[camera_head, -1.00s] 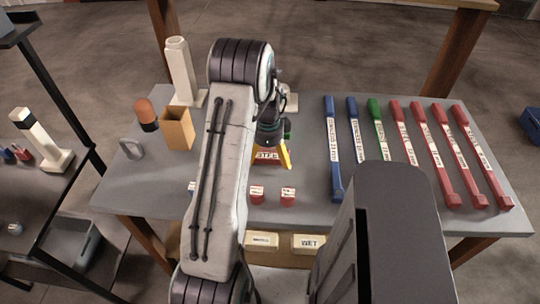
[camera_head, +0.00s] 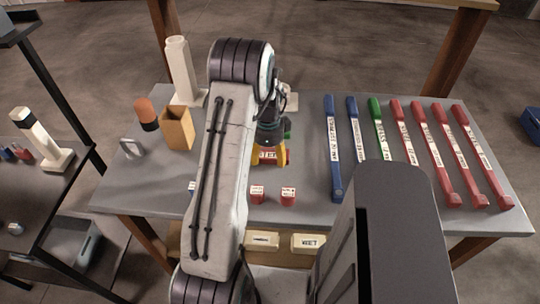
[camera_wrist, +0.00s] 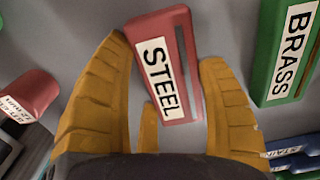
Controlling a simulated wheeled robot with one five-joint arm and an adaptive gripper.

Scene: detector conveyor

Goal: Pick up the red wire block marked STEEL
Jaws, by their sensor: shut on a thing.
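The red block marked STEEL (camera_wrist: 165,65) lies between my gripper's yellow fingers in the wrist view. It is tilted a little, with its white label facing up. My gripper (camera_wrist: 165,50) is shut on it, with a finger along each side. In the head view, the red block (camera_head: 268,157) is partly hidden by my gripper (camera_head: 269,161) and its label is half covered. It appears to be at the grey table's surface; I cannot tell whether it touches.
A green block marked BRASS (camera_wrist: 288,50) stands close on the right. Long blue, green and red bars (camera_head: 448,150) fill the right side. An orange box (camera_head: 178,130) and white post (camera_head: 181,72) stand left.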

